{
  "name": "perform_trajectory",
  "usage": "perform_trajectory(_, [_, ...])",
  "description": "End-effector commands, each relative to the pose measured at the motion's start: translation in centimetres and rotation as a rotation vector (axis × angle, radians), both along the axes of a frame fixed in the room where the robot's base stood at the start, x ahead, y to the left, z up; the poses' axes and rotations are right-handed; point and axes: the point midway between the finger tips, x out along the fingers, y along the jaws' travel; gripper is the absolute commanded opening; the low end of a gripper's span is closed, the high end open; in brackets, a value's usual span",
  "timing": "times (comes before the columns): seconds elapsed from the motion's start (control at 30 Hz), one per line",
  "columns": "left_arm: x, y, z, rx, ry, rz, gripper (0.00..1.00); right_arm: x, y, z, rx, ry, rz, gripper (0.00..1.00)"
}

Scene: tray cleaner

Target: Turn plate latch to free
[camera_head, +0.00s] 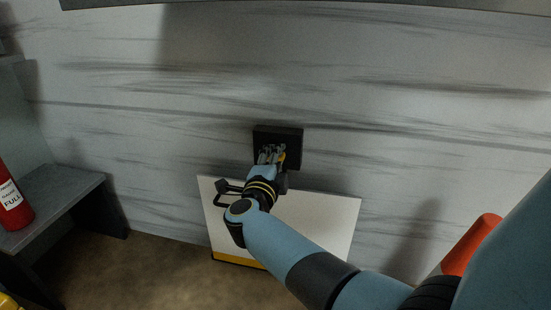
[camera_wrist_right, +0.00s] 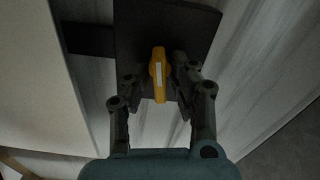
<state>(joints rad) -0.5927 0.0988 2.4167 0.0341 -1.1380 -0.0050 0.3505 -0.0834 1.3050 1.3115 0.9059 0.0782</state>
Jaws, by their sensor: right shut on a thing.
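The plate latch is a small yellow handle with a white stripe (camera_wrist_right: 158,72), upright in the right wrist view. It sits on a dark mounting block (camera_wrist_right: 185,35) on the wall. In the head view the block (camera_head: 290,135) is just above a white plate (camera_head: 325,220), and a bit of the yellow latch (camera_head: 281,158) shows beside the fingers. My right gripper (camera_head: 267,155) is at the latch, its fingers (camera_wrist_right: 156,84) on both sides of it and shut on it. The fingers partly hide the latch in the head view. My left gripper is not in view.
The white plate, with a yellow strip (camera_head: 238,259) at its lower edge, leans against the streaked grey wall. A grey bench (camera_head: 65,190) and a red cylinder labelled FULL (camera_head: 12,205) are at left. An orange cone-like object (camera_head: 470,245) is at right.

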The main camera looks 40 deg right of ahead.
Motion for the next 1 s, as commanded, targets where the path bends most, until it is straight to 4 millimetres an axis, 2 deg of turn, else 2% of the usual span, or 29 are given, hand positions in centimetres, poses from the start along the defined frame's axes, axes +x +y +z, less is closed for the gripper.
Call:
perform_trajectory(0.33, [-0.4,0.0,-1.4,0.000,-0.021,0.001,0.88,-0.1,0.1,-0.4,0.114,-0.127,0.001,0.00])
perform_trajectory(0.97, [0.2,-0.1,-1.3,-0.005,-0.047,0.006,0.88,-0.1,0.1,-0.3,0.143,-0.159,0.001,0.00])
perform_trajectory(1.0, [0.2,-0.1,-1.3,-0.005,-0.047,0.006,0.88,-0.1,0.1,-0.3,0.142,-0.159,0.001,0.29])
